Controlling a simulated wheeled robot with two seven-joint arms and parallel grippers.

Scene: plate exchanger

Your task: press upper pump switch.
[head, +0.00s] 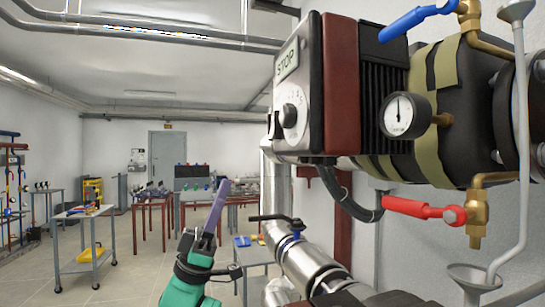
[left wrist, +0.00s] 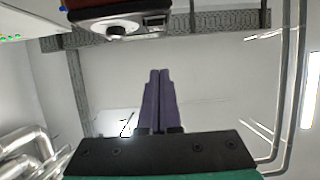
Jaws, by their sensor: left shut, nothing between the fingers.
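The upper pump (head: 342,85) fills the upper right of the head view. In the left wrist view the closed fingertips (left wrist: 160,72) stand below the pump's underside, and the knob (left wrist: 120,29) shows at the top, left of the fingers. My right gripper is not in view.
A pressure gauge (head: 405,115), a blue valve handle (head: 416,20) and a red valve handle (head: 422,209) sit right of the pump's front. A black cable (head: 345,196) hangs below it. Silver pipes (head: 308,262) lie lower right of my gripper. Tables and a cart stand far behind.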

